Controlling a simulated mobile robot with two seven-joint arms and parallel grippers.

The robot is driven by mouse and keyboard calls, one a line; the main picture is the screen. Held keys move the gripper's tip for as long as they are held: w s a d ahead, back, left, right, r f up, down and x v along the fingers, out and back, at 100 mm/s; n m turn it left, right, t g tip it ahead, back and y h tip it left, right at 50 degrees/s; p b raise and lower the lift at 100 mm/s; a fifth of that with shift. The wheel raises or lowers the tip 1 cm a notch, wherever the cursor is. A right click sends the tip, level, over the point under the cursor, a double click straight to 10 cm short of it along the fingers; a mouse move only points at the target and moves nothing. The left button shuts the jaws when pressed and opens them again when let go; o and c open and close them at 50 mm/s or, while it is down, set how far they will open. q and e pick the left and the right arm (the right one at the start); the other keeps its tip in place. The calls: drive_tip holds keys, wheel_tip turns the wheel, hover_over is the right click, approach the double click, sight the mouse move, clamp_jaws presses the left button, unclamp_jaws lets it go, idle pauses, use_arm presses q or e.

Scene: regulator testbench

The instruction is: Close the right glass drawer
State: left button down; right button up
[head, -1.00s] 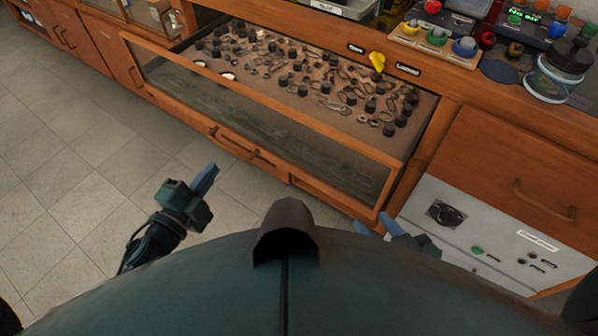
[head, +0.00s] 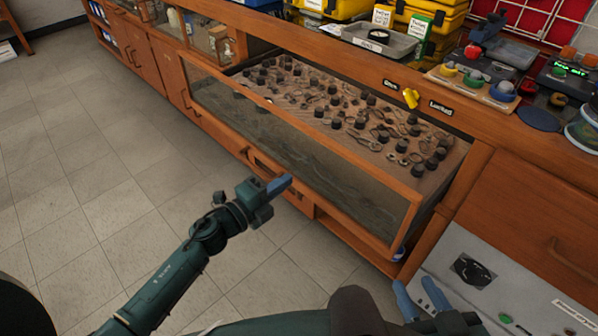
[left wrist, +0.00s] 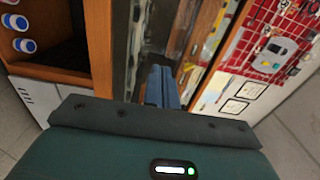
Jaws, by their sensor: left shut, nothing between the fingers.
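The glass drawer (head: 300,150), with a wooden frame and glass front, stands pulled out from the bench in the head view. Dark knobs and small metal parts cover its brown floor. A handle (head: 268,168) is on the wood below the glass. My left gripper (head: 284,184) is shut and empty, in front of the drawer's face near that handle; I cannot tell if it touches. Its blue fingers also show in the left wrist view (left wrist: 162,88). My right gripper (head: 420,292) is low at the right, below the drawer's right corner, its two blue fingers apart.
A yellow knob (head: 411,98) sits between two labels, one reading Locked, on the bench edge above the drawer. A grey panel with a black dial (head: 472,270) is at the right. Tiled floor (head: 90,170) is clear at the left. A grey tray (head: 380,42) stands on the bench.

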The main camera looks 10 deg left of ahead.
sight(308, 165)
use_arm(q)
drive_tip(key=x, duration=0.5)
drive_tip(key=shift+w+d, duration=0.2)
use_arm(e)
drive_tip(key=shift+w+a+f, duration=0.1)
drive_tip(key=shift+a+f, duration=0.05)
drive_tip(key=shift+f, duration=0.2)
use_arm(q)
drive_tip(key=shift+w, duration=0.1)
